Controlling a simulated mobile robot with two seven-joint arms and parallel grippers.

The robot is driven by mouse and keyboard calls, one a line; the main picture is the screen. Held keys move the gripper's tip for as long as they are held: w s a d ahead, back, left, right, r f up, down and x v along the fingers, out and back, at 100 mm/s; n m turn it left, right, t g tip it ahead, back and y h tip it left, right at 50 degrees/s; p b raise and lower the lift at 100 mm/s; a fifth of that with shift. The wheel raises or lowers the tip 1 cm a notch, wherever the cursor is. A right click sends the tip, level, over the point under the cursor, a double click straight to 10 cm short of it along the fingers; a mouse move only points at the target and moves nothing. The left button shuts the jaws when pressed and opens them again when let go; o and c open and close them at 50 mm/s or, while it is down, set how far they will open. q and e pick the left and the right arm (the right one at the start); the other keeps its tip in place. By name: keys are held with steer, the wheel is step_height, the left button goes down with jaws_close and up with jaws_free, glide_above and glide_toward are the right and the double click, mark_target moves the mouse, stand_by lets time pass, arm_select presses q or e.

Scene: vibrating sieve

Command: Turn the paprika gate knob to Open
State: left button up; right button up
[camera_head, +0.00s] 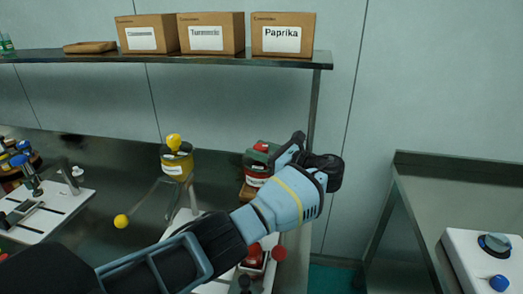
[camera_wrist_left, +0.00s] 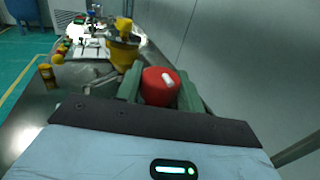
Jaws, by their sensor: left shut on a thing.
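The paprika gate knob appears to be the red round knob (camera_wrist_left: 158,86) with a white pointer mark, seen in the left wrist view. My left gripper (camera_wrist_left: 160,92) has its two green fingers on either side of it and is shut on it. In the head view the left gripper (camera_head: 263,151) reaches over the top of the red paprika container (camera_head: 256,181), whose label is partly hidden. The knob is largely covered by the fingers there. I cannot read any Open or Closed marking. My right gripper is in neither view.
A yellow container (camera_head: 177,165) with a yellow knob on top stands to the left, with a yellow ball lever (camera_head: 121,221) beside it. A red ball (camera_head: 279,253) is below my forearm. Boxes, including one labelled Paprika (camera_head: 282,36), stand on the shelf (camera_head: 200,58) above.

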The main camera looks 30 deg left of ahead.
mark_target(267, 152)
arm_select(q)
steer(key=o, duration=1)
steer(key=shift+a, duration=0.1)
steer(key=shift+c, duration=0.2)
steer(key=d, duration=0.5)
steer(key=s+d, duration=0.1)
steer(key=d, duration=0.1)
steer(key=shift+d+b, duration=0.3)
steer(key=shift+d, duration=0.1)
